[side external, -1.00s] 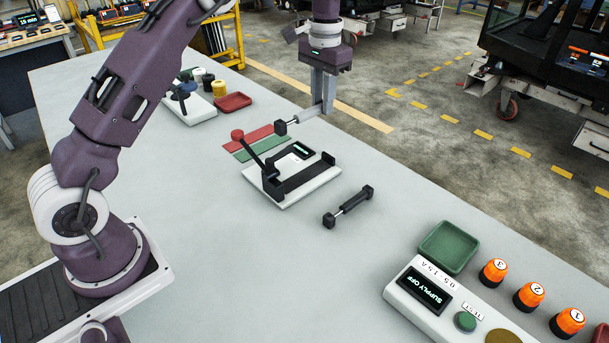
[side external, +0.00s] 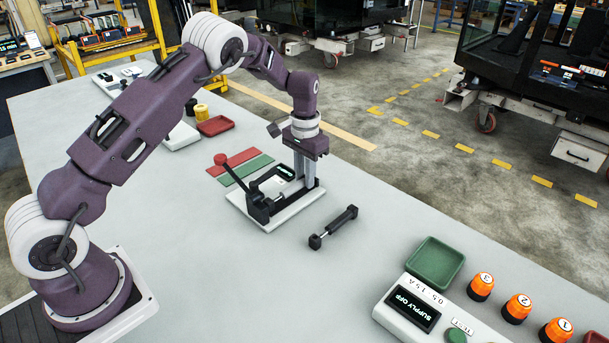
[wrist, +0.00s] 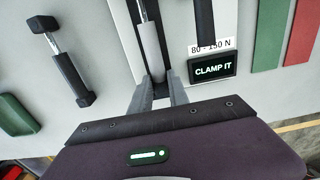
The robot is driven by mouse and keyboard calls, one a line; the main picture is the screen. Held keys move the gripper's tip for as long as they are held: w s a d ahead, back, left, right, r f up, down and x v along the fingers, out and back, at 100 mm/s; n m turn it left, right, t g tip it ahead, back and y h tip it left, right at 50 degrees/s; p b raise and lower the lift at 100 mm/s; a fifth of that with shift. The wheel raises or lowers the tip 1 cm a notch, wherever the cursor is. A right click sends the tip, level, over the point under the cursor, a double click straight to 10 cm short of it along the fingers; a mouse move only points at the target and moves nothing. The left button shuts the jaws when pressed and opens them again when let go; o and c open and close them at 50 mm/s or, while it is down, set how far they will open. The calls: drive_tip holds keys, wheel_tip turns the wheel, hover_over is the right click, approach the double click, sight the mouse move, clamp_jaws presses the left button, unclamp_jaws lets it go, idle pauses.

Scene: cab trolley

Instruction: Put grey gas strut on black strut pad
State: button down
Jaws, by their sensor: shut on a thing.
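My gripper (side external: 304,178) is shut on the grey gas strut (wrist: 151,45), down over the clamp fixture. The black strut pad (wrist: 127,25) is a dark channel that shows on both sides of the strut. The strut lies lengthwise over it; I cannot tell whether it touches.
The fixture has a white base (side external: 275,221), a "CLAMP IT" display (wrist: 212,67) and a raised lever with a red knob (side external: 221,159). A black strut (side external: 334,227) lies beside it on the table. Red (side external: 232,162) and green (side external: 246,170) strips lie behind. A green tray (side external: 435,263) stands front right.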

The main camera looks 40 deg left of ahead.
drive_tip(key=c, duration=1.3)
unclamp_jaws()
drive_tip(key=shift+f, duration=0.1)
drive_tip(key=shift+o, duration=0.2)
wheel_tip(320, 180, up, 12)
drive_tip(key=shift+r, duration=0.2)
drive_tip(key=s+d+r+t, duration=0.2)
drive_tip(key=s+d+r, duration=0.1)
drive_tip(key=s+r, duration=0.55)
drive_tip(key=s+d+r+t, duration=0.1)
drive_tip(key=s+d+r, duration=0.2)
drive_tip(key=s+r, duration=0.6)
drive_tip(key=s+d+f+t, duration=0.1)
drive_tip(key=s+f, duration=0.1)
drive_tip(key=s, duration=0.7)
drive_tip(key=s+d+f+t, duration=0.1)
drive_tip(key=s+f, duration=0.2)
drive_tip(key=s, duration=0.6)
drive_tip(key=shift+s+d+f+t, duration=0.2)
drive_tip(key=shift+d+t, duration=0.1)
